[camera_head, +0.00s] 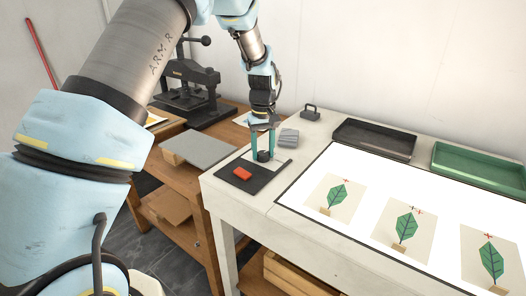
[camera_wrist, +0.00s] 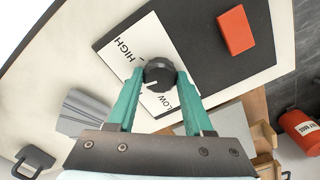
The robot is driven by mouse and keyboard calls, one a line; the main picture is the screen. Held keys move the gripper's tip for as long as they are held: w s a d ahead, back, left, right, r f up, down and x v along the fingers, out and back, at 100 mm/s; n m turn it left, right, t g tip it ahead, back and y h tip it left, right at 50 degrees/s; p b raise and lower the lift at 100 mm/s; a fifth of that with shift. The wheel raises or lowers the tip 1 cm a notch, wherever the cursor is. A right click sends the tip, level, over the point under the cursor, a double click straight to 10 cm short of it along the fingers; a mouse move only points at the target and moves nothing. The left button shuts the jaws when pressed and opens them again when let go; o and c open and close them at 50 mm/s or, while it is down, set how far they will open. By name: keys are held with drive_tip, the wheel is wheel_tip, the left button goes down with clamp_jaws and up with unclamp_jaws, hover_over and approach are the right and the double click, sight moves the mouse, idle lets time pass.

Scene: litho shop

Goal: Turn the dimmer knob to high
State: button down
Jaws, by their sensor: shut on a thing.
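The dimmer knob (camera_wrist: 159,72) is a round black knob on a white label plate (camera_wrist: 119,65). In the wrist view the plate reads HIGH at the upper left and LOW at the lower right. A pale line on the knob seems to point to the lower left, between the two words. My gripper (camera_wrist: 160,80) has its green fingers on both sides of the knob and is shut on it. In the head view my gripper (camera_head: 263,150) points down at the dark panel (camera_head: 240,184) on the table corner. The knob is partly hidden there by the fingers.
An orange-red block (camera_head: 242,173) lies on the dark panel beside the knob. The lit white light table (camera_head: 377,196) holds several leaf prints. A black tray (camera_head: 375,139) and a green tray (camera_head: 480,165) stand behind it. Grey blocks (camera_head: 289,137) are close behind my gripper.

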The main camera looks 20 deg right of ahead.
sight(262, 153)
drive_tip(key=m, duration=0.5)
drive_tip(key=shift+m, duration=0.3)
drive_tip(key=m, duration=0.5)
drive_tip(key=shift+m, duration=0.4)
drive_tip(key=shift+c, duration=1.5)
unclamp_jaws()
drive_tip(key=shift+r, duration=0.1)
wheel_tip(262, 153, up, 11)
drive_tip(key=b, duration=0.1)
drive_tip(key=shift+f+b, duration=0.2)
drive_tip(key=shift+b, duration=0.2)
drive_tip(key=shift+a, duration=0.1)
